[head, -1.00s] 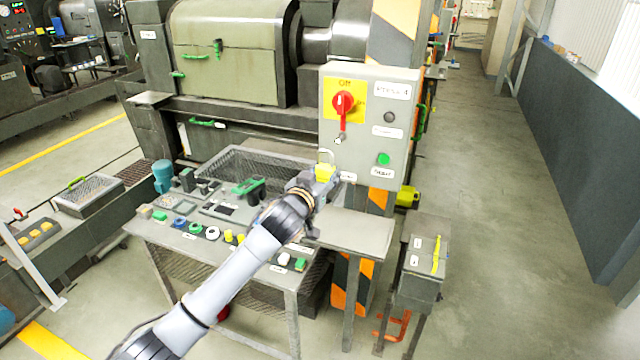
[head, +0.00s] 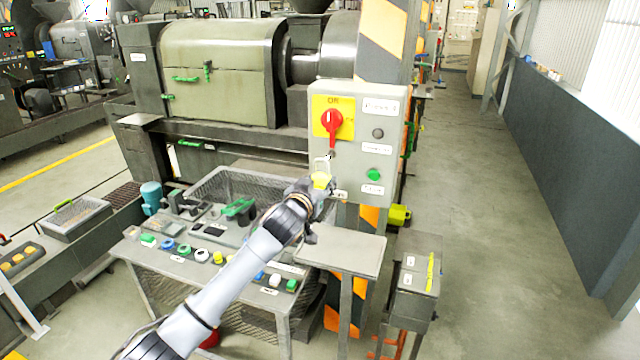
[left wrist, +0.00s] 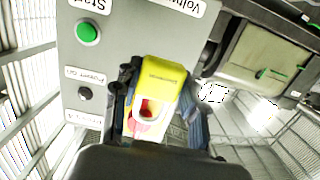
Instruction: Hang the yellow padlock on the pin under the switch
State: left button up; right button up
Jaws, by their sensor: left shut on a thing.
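The yellow padlock (head: 321,181) is held upright in front of the grey control box, its pale shackle (head: 321,164) pointing up. My left gripper (head: 323,187) is shut on the padlock body; in the left wrist view the fingers lie on both sides of the padlock (left wrist: 162,76). The red switch (head: 332,122) sits on a yellow plate at the box's upper left. The small pin (head: 331,154) under the switch is close to the shackle top, slightly right of it. I cannot tell whether they touch. My right gripper is not in view.
The grey box (head: 393,150) has a green button (head: 374,175) and a dark knob (head: 378,133). The floor to the right is open.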

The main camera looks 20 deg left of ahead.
aim_at(332, 167)
pick_arm(q)
jog(key=shift+w, duration=0.1)
jog(key=shift+w, duration=0.65)
jog(key=shift+w+b, duration=0.35)
jog(key=shift+w, duration=0.2)
dwell(0.4)
jog(key=shift+w+d+b, duration=0.15)
jog(key=shift+w+b, duration=0.6)
jog(key=shift+w, duration=1.2)
jog(key=shift+w, duration=0.15)
jog(key=shift+r, duration=0.25)
dwell(0.4)
jog(key=shift+f+b, duration=0.35)
jog(key=shift+f, duration=0.45)
